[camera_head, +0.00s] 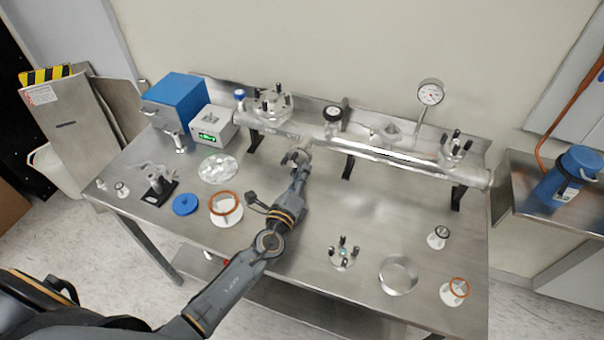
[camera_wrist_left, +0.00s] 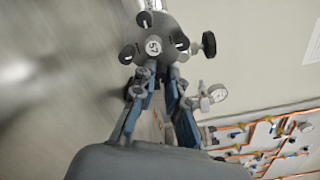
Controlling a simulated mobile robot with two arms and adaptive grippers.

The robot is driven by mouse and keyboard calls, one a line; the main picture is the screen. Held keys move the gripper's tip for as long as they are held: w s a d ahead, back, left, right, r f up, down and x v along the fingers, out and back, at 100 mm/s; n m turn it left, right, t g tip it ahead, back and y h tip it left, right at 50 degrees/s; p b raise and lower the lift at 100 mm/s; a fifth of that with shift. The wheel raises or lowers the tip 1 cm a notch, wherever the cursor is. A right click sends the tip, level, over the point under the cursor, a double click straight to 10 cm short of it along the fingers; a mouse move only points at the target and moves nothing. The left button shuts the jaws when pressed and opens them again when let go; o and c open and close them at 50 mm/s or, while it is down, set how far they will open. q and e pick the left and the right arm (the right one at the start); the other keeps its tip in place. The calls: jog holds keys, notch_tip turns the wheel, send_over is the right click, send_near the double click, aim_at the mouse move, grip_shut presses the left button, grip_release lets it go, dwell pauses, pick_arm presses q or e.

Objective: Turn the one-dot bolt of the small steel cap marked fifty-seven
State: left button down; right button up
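The small steel cap marked 57 (camera_wrist_left: 153,45) fills the upper middle of the left wrist view, with its number facing the camera. Several dark round bolt knobs stand around its rim; their dots are too small to read. My left gripper (camera_wrist_left: 161,77) has its two blue-grey fingers reaching to the lower edge of this cap, close to a knob. Whether the tips close on anything is unclear. In the head view my left gripper (camera_head: 297,157) is at the front of the steel pipe near its left end, hiding the cap's face. My right gripper is not in view.
The long steel pipe (camera_head: 390,157) runs along the bench's back, with a knobbed flange (camera_head: 272,101) and a gauge (camera_head: 430,93). The bench centre (camera_head: 365,207) is clear.

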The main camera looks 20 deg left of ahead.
pick_arm(q)
jog(key=shift+n+b, duration=0.9)
jog(key=shift+n, duration=0.2)
jog(key=c, duration=1.6)
grip_release()
jog(key=shift+c, duration=0.2)
jog(key=s, duration=1.2)
jog(key=shift+a, duration=0.15)
